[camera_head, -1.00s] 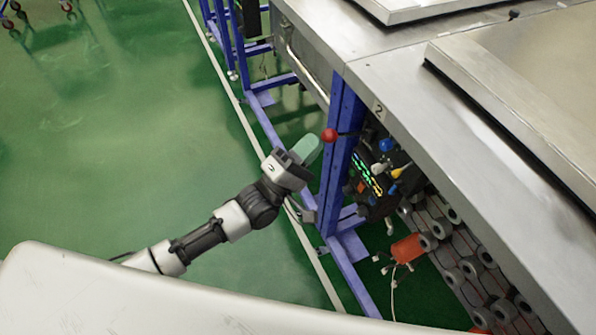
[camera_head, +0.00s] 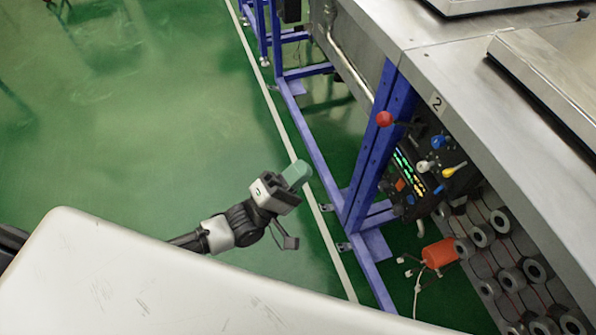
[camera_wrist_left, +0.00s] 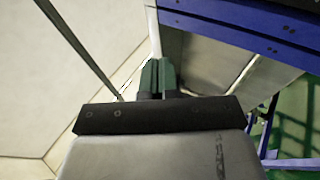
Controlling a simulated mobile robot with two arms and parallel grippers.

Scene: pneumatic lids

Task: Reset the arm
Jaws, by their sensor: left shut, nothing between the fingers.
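My left gripper (camera_head: 296,174) is in the middle of the head view, over the green floor and to the left of the blue frame (camera_head: 376,160). Its greenish fingers are together with nothing between them, and it is apart from the frame and the levers. In the left wrist view the shut fingers (camera_wrist_left: 157,76) point up the picture. The red ball knob (camera_head: 385,119) stands out beside the blue post, to the right of and above the gripper. My right gripper is in neither view.
A steel-topped machine (camera_head: 440,70) marked 2 fills the right side. Its control panel (camera_head: 424,172) has coloured knobs and green lights. An orange cylinder (camera_head: 440,253) and several grey rollers (camera_head: 503,221) sit below.

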